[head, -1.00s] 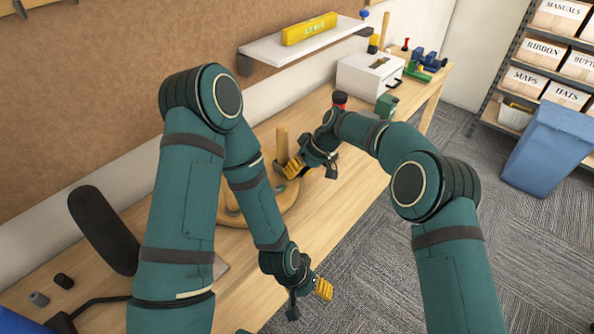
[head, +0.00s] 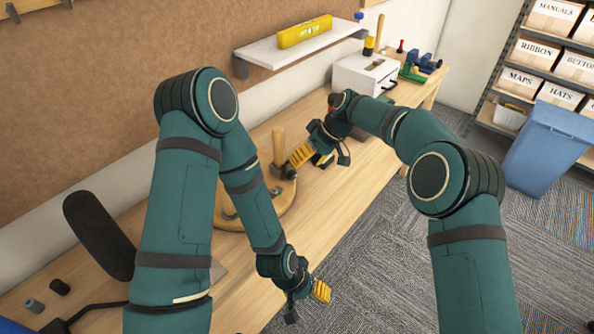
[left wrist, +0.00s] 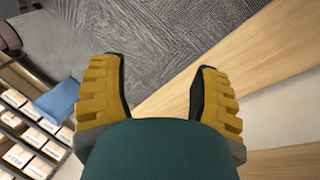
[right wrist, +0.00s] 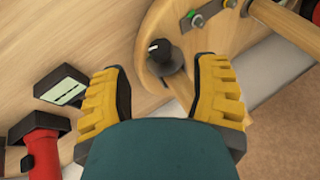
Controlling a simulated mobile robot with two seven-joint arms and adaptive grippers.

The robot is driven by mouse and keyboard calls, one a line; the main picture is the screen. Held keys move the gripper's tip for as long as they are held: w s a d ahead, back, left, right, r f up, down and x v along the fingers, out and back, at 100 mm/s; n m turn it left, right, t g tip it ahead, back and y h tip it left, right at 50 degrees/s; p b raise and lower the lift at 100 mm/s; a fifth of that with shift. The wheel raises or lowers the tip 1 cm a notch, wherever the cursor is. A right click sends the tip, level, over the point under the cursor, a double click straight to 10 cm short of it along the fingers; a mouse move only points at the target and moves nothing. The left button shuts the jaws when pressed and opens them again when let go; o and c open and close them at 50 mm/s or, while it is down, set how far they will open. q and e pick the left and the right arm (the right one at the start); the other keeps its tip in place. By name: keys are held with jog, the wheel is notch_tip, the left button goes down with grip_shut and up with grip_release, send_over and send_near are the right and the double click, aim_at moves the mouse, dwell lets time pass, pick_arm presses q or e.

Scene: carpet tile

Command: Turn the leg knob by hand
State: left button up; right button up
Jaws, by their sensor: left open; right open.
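A round wooden piece (head: 268,214) with upright wooden legs (head: 279,147) lies on the workbench. A black knob with a white mark (right wrist: 160,50) sits by the base of one leg in the right wrist view; it shows small and dark in the head view (head: 288,172). My right gripper (head: 294,160) is open beside that leg. In the right wrist view its fingers (right wrist: 160,68) are either side of the knob's direction, with the knob just beyond the tips; contact is not visible. My left gripper (head: 322,291) is open and empty past the bench's front edge, also in the left wrist view (left wrist: 157,75).
A device with a pale display (right wrist: 62,88) and a red-handled item (right wrist: 42,150) lie near the right gripper. A white box (head: 366,74) and small tools stand at the bench's far end. A blue bin (head: 552,140) and shelving are beyond. The bench front (head: 335,220) is clear.

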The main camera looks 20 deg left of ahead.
aim_at(294, 174)
jog(key=v, duration=0.5)
jog(key=shift+d+r, duration=0.25)
jog(key=shift+w, duration=0.1)
